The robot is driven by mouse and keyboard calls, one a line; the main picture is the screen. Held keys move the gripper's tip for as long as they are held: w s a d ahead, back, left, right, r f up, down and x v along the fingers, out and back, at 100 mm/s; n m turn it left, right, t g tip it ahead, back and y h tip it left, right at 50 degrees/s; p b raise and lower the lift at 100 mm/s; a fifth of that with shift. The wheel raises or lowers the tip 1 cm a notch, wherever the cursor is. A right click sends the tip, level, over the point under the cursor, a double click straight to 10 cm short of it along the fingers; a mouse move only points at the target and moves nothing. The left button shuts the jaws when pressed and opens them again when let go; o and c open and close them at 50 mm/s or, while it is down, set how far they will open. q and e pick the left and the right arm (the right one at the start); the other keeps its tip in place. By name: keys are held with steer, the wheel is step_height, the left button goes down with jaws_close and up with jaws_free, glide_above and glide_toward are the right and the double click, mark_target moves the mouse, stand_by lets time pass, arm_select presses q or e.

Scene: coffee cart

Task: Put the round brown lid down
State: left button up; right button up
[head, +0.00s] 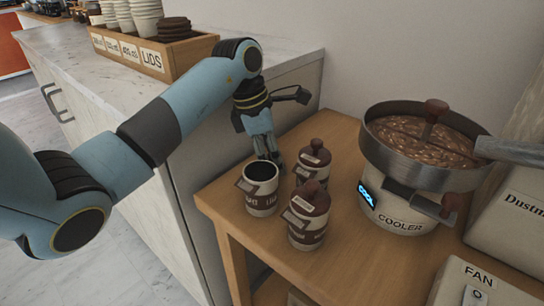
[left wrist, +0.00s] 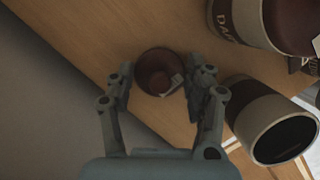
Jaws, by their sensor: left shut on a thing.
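My left gripper (head: 272,158) is shut on the round brown lid (left wrist: 155,72), which shows between the two fingers (left wrist: 160,88) in the left wrist view. A pale tag is on the lid. In the head view the lid is mostly hidden by the fingers, behind the open canister (head: 261,203). The lid is over or on the wooden table (head: 225,196); I cannot tell whether it touches. The open canister has a dark inside and also shows right of the gripper in the left wrist view (left wrist: 262,113). My right gripper is not in view.
Two lidded canisters (head: 314,160) (head: 309,220) stand close to the right of the open one. A cooler (head: 400,205) with a pan of brown beans stands further right. A counter (head: 88,72) with a lids box (head: 150,62) is at the left. The table's left strip is clear.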

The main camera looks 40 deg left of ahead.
arm_select(q)
steer(key=shift+f, duration=0.15)
steer(key=o, duration=1)
steer(key=shift+o, duration=0.2)
steer(key=shift+r, duration=0.5)
steer(key=p+v, duration=0.1)
steer(key=v, duration=1)
steer(key=shift+r+p, duration=0.2)
steer(key=shift+p, duration=0.2)
steer(key=shift+s, duration=0.1)
steer(key=shift+f, duration=0.1)
